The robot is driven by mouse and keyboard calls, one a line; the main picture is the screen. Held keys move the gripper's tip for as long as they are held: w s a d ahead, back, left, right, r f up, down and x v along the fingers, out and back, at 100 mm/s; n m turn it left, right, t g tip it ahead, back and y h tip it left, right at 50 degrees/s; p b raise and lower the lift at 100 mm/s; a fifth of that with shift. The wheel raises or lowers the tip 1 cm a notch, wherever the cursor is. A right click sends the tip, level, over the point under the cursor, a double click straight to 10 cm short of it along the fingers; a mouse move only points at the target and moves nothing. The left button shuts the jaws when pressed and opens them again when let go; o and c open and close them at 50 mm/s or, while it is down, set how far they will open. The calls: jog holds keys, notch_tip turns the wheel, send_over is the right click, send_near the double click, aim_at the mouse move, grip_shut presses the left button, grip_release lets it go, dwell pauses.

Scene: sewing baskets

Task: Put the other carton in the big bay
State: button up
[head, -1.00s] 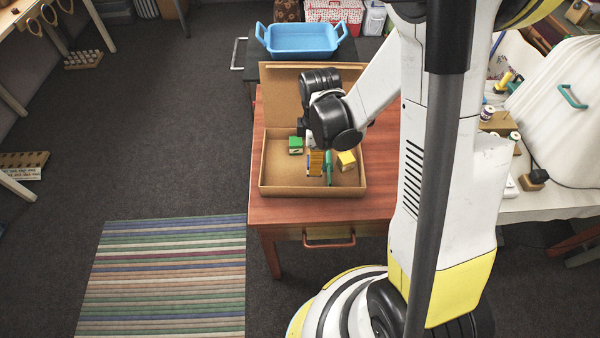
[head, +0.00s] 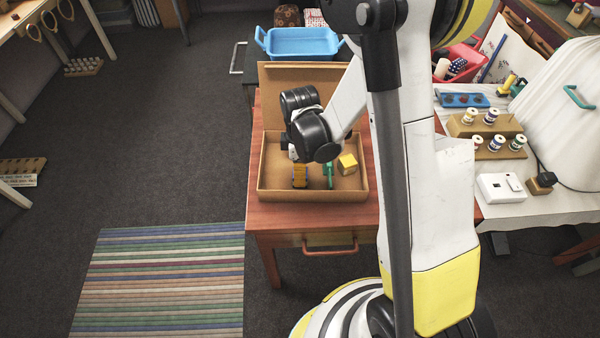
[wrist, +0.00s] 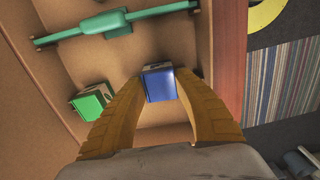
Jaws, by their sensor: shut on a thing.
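An open cardboard box (head: 264,187) stands on the red-brown table, parted by a green divider (head: 329,170), which also crosses the top of the wrist view (wrist: 116,24). The left bay is the wider one. A yellow carton (head: 347,164) sits in the narrower right bay. A green carton (wrist: 90,102) lies in the left bay; my arm hides it in the head view. My gripper (head: 299,184) reaches down into the left bay, its yellow fingers shut on a blue carton (wrist: 158,83). I cannot tell whether the blue carton touches the box floor.
The box's raised lid (head: 285,85) stands at its back. A blue tray (head: 298,42) is behind the table. At right, a white-covered table holds thread spools (head: 490,117) and a white case (head: 560,110). A striped rug (head: 165,275) lies on the floor at left.

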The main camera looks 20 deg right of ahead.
jog(key=o, duration=1.2)
notch_tip(320, 180, up, 12)
jog(key=r+p, duration=0.1)
jog(key=p, duration=0.5)
jog(key=s+r+m+t, duration=0.7)
jog(key=s+r+m, duration=0.5)
jog(key=r, duration=0.5)
jog(key=shift+s+m, duration=0.25)
jog(key=shift+m, duration=0.65)
jog(key=shift+f, duration=0.1)
